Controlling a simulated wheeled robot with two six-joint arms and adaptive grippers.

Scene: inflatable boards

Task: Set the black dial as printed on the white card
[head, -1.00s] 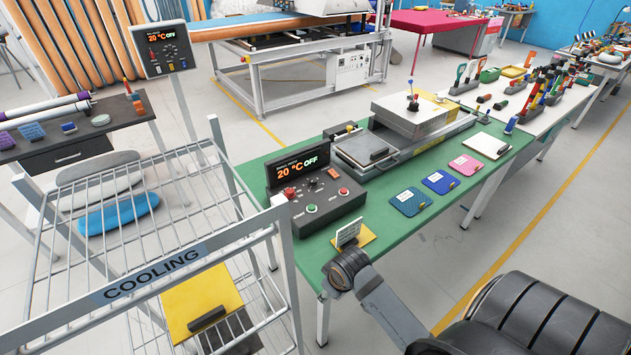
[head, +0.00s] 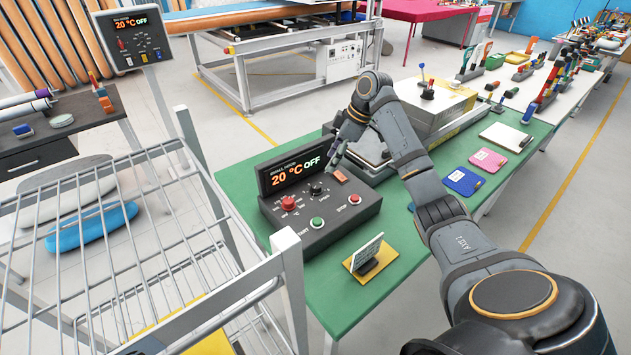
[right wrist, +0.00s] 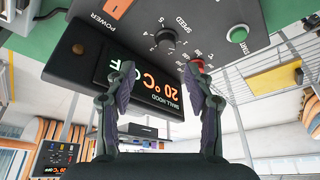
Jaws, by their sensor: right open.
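The black dial (head: 316,189) sits on the sloped panel of the dark control box (head: 340,215). In the right wrist view the black dial (right wrist: 165,40) appears upside down, with numbers and SPEED printed around it. A red knob (head: 289,203) is beside it. The white card (head: 368,250) stands tilted on a yellow base in front of the box; its print is too small to read. My right gripper (head: 337,150) is above and behind the panel. In the right wrist view its fingers (right wrist: 160,75) are apart and empty, with the dial beyond them. My left gripper is not in view.
The box has a 20 °C OFF display (head: 296,172), a green START button (head: 317,222), a red STOP button (head: 354,198) and an orange power switch (head: 341,175). The wire COOLING rack (head: 289,262) is left of the green table (head: 350,306). Pink and blue pads lie to the right.

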